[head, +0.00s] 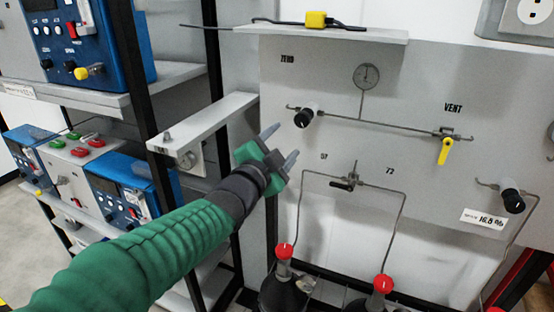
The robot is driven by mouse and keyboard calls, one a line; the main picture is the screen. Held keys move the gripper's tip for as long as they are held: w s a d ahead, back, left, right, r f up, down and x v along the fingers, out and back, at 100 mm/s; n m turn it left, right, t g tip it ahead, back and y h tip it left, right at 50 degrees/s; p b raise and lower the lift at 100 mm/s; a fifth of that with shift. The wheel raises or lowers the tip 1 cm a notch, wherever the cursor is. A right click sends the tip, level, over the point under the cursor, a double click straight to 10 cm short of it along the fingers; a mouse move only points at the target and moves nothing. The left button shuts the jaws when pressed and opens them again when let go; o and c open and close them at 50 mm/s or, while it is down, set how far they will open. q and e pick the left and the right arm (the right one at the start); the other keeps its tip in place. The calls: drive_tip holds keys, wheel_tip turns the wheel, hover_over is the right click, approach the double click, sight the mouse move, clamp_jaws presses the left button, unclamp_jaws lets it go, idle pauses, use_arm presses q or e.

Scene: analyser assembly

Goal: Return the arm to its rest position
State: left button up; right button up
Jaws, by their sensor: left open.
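My left arm comes in from the lower left in a green sleeve. My left gripper (279,146) is open and empty, its two fingers apart. It is in front of the grey panel (400,90), a little below and left of a black knob (306,117) near the ZERO label. No contact between the fingers and the knob is clear to see. My right gripper is not in view.
A yellow valve handle (445,150) sits under the VENT label. Another black knob (512,200) is at the right. Two red-capped bottles (283,288) stand below the panel. A shelf rack (105,104) with blue instruments (88,45) is at the left.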

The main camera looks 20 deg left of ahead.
use_arm(q)
drive_tip(key=s, duration=0.3)
drive_tip(key=shift+f, duration=0.1)
drive_tip(key=s+f+n+g+y, duration=0.1)
drive_tip(key=s+f+n+g, duration=0.25)
drive_tip(key=f, duration=0.95)
drive_tip(key=s+f+n+g, duration=0.3)
drive_tip(key=s+f+g, duration=0.15)
drive_tip(key=f, duration=0.75)
drive_tip(key=s+d+f+n+g, duration=0.2)
drive_tip(key=s+f+n+g, duration=0.2)
drive_tip(key=s+f, duration=1)
drive_tip(key=s+g, duration=0.1)
drive_tip(key=g, duration=0.2)
drive_tip(key=shift+s+d, duration=0.3)
drive_tip(key=shift+w+r, duration=0.1)
